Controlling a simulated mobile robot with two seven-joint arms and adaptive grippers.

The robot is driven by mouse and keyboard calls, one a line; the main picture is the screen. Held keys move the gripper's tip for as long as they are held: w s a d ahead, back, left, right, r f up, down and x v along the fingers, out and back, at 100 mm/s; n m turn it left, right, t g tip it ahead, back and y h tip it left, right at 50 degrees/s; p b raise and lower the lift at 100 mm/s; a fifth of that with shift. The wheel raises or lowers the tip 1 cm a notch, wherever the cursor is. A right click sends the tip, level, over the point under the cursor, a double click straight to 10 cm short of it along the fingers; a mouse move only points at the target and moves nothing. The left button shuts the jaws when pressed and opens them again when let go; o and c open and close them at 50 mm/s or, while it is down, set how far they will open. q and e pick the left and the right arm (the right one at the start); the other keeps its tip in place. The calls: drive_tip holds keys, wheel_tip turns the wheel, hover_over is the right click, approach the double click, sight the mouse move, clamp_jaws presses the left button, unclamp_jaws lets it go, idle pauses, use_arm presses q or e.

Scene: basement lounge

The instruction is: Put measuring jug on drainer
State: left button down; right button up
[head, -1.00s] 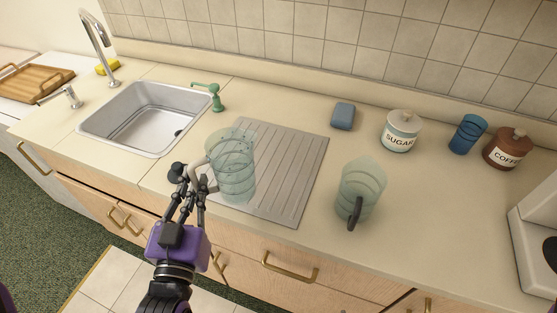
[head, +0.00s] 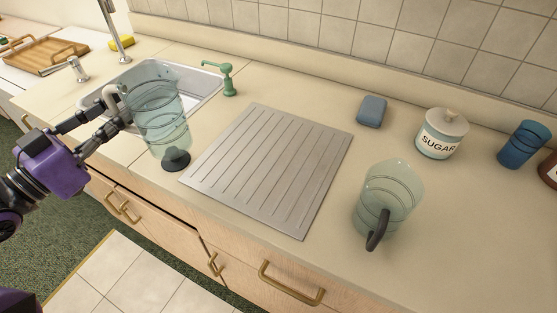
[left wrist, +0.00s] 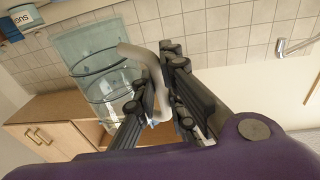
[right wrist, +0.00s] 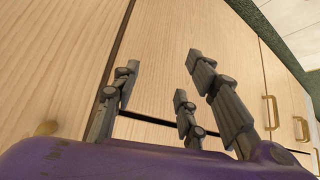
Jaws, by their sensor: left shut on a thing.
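A clear, ringed jug with a pale handle (head: 158,118) is held up over the counter, between the sink and the drainer. My left gripper (head: 122,112) is shut on its handle; this grip also shows in the left wrist view (left wrist: 153,85), with the jug (left wrist: 98,75) beyond it. The grey ribbed drainer (head: 268,168) lies flat and bare on the counter, right of the held jug. A second clear jug with a dark handle (head: 390,195) stands right of the drainer. No measuring marks are readable on either jug. My right gripper (right wrist: 170,90) is open and empty before wooden cupboard fronts.
A small dark round thing (head: 176,160) is by the drainer's left corner. A green soap dispenser (head: 228,78) and the sink (head: 205,92) are behind. A blue sponge (head: 371,111), sugar jar (head: 442,133) and blue cup (head: 523,144) stand at the back right.

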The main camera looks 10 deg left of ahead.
sight(176, 113)
use_arm(q)
drive_tip(key=shift+w+d+r+m+h, duration=0.3)
drive_tip(key=shift+w+d+r+h, duration=0.3)
drive_tip(key=shift+w+r, duration=0.3)
drive_tip(key=shift+w+d+r+b, duration=0.1)
drive_tip(key=shift+d+r+b, duration=0.1)
drive_tip(key=shift+d+b, duration=0.1)
drive_tip(key=d+f, duration=0.1)
drive_tip(key=d, duration=0.1)
drive_tip(key=w+d+f, duration=0.1)
drive_tip(key=d, duration=0.2)
drive_tip(key=d+f, duration=0.1)
drive_tip(key=d, duration=0.2)
drive_tip(key=shift+w+d+p, duration=0.2)
drive_tip(key=shift+w+p, duration=0.15)
drive_tip(key=shift+g, duration=0.3)
drive_tip(key=d+f, duration=0.1)
drive_tip(key=f, duration=0.2)
drive_tip(key=d+f, duration=0.2)
drive_tip(key=f, duration=0.1)
drive_tip(key=w+d+f, duration=0.1)
drive_tip(key=d+f, duration=0.1)
drive_tip(key=f, duration=0.2)
drive_tip(key=shift+b, duration=0.4)
drive_tip(key=shift+r, duration=0.1)
